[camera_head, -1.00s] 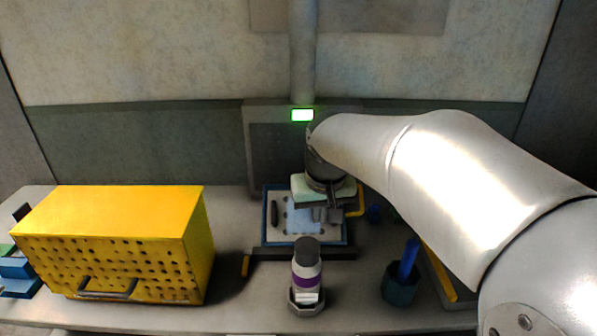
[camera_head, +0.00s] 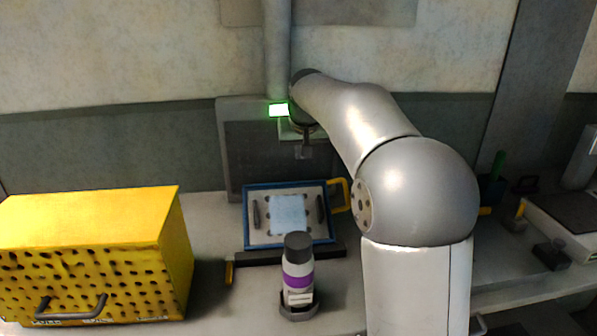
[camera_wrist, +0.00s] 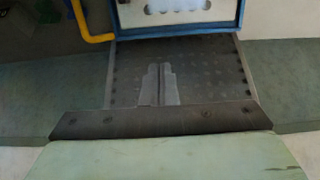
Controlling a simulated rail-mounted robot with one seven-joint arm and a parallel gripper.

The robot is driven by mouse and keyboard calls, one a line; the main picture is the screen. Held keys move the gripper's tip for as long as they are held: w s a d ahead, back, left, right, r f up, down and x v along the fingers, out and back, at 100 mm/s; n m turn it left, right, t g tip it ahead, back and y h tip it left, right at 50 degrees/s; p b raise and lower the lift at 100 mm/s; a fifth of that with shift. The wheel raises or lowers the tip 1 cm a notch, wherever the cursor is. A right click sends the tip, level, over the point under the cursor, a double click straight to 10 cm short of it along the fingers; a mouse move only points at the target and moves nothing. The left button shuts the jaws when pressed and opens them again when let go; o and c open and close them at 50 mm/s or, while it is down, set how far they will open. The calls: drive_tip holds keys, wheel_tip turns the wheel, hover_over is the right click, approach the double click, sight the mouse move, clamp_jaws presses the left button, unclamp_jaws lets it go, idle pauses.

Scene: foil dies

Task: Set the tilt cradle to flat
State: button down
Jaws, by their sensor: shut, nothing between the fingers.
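The tilt cradle (camera_head: 247,225) is a blue-framed tray with a light pad and dark bars, behind the bottle in the head view. Its yellow handle (camera_head: 346,196) sticks out at its right. I cannot tell its exact tilt. In the wrist view, part of the blue frame (camera_wrist: 180,31) shows at the top, with the yellow handle (camera_wrist: 82,22) at its left. My gripper (camera_head: 303,153) is above and behind the cradle, near the dark back panel, apart from the handle. In the wrist view its fingers (camera_wrist: 160,68) are together and empty.
A yellow perforated box (camera_head: 95,260) stands at the left. A bottle with a purple band (camera_head: 299,270) stands in front of the cradle. A dark panel (camera_head: 262,160) with a lit green display (camera_head: 278,110) is behind it. Other equipment (camera_head: 565,215) is at the right.

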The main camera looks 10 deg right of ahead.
drive_tip(key=p, duration=0.2)
approach(297, 187)
drive_tip(key=x, duration=0.3)
drive_tip(key=w+x, duration=0.1)
drive_tip(key=x, duration=0.1)
drive_tip(key=shift+w, duration=0.3)
